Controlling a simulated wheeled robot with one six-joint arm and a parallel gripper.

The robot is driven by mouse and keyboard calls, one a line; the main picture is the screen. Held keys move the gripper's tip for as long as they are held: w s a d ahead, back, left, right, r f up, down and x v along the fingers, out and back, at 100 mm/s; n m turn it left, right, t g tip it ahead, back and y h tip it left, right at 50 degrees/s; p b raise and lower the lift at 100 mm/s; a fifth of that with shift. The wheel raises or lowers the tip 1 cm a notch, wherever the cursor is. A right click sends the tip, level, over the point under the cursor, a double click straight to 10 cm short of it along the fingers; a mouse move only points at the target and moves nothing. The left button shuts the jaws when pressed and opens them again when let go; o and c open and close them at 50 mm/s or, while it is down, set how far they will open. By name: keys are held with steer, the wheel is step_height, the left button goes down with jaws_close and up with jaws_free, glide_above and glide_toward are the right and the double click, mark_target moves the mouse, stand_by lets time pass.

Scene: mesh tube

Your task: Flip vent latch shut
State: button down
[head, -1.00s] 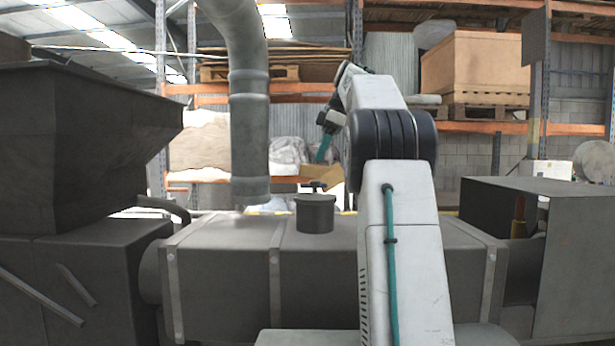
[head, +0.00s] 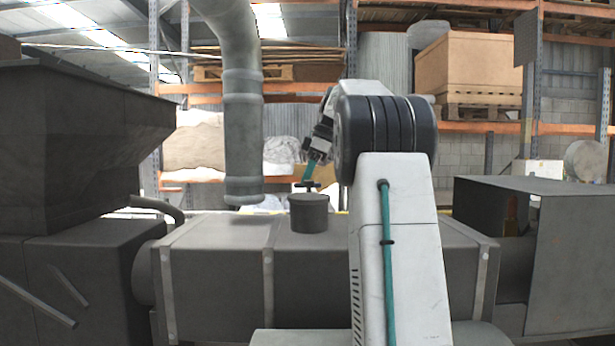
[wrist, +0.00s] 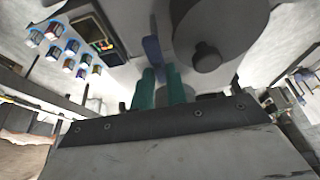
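A grey cylindrical vent cap (head: 309,214) stands upright on the long grey tube (head: 220,262). A small dark T-shaped latch handle (head: 308,185) sticks up from its top. My gripper (head: 308,174), with teal fingers, points down just above this handle; I cannot tell whether they touch. In the wrist view two teal fingers (wrist: 160,76) stand apart with a narrow gap and nothing clearly held between them. Beyond their tips is a blue, lever-like piece (wrist: 152,48). I cannot tell whether it belongs to the latch.
A thick vertical pipe (head: 242,130) hangs left of the cap. A dark hopper (head: 70,150) stands left and a box-shaped housing (head: 575,262) right. The wrist view shows a round grey part with a knob (wrist: 207,55) and a panel of coloured buttons (wrist: 72,48).

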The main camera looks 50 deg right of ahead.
steer(key=shift+m, duration=0.3)
steer(key=m+t+h, duration=0.1)
steer(key=m, duration=0.2)
steer(key=shift+m+h, duration=0.3)
steer(key=m, duration=0.2)
steer(key=m+h, duration=0.1)
steer(key=m, duration=0.1)
steer(key=shift+w+d+m+h, duration=0.1)
steer(key=shift+m+h, duration=0.2)
steer(key=m+h, duration=0.1)
steer(key=m, duration=0.3)
steer(key=shift+d+h, duration=0.1)
steer(key=shift+h, duration=0.3)
steer(key=m+g+h, duration=0.1)
steer(key=m, duration=0.4)
steer(key=shift+d, duration=0.1)
steer(key=shift+m+g+h, duration=0.3)
steer(key=c, duration=1.4)
jaws_free()
